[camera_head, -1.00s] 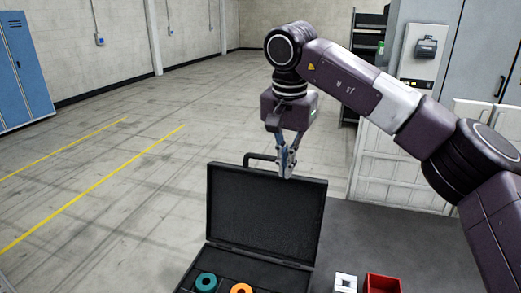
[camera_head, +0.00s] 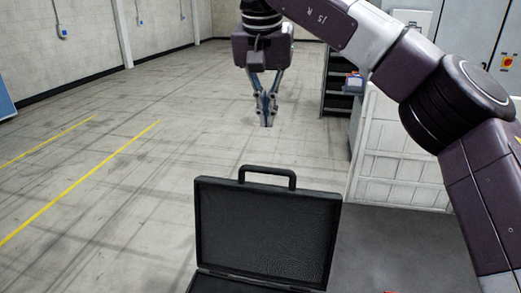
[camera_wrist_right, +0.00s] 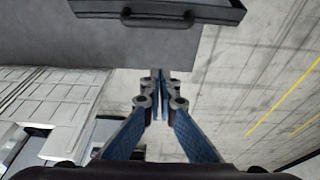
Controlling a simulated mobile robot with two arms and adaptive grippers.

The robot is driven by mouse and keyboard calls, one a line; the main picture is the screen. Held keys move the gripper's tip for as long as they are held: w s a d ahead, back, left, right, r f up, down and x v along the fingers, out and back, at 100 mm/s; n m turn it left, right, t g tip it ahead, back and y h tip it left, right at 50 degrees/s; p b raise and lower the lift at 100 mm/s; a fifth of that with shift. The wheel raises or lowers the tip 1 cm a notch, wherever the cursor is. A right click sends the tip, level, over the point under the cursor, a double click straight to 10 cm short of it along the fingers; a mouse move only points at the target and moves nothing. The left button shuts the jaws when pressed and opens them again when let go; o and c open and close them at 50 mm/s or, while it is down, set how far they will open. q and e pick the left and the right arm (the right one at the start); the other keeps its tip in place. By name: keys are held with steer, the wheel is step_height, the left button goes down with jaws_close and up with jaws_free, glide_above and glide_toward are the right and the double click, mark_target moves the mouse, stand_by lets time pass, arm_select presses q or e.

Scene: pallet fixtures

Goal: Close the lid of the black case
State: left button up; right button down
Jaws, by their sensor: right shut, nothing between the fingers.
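The black case's lid (camera_head: 265,232) stands open and upright in the head view, its dark inner face toward me. The handle (camera_head: 267,173) sticks up above the lid's top edge. Only a strip of the case base (camera_head: 240,286) shows at the bottom; its contents are out of frame. My right gripper (camera_head: 267,122) points down, shut and empty, above the handle in the picture and apart from it. In the right wrist view its closed fingers (camera_wrist_right: 158,80) are apart from the case (camera_wrist_right: 200,10) and handle (camera_wrist_right: 157,19) at the top. My left gripper is not in view.
The case stands on a dark grey tabletop (camera_head: 400,240), clear to its right except a red sliver at the bottom edge. White panelled pallet fixtures (camera_head: 395,155) and a dark shelf (camera_head: 338,90) stand behind on the right. Open floor lies behind and left.

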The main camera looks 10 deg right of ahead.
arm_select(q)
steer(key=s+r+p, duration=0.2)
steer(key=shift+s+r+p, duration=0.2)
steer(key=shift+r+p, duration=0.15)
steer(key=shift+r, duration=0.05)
arm_select(e)
step_height(320, 180, down, 9)
steer(key=s, duration=0.2)
steer(key=shift+r, duration=0.1)
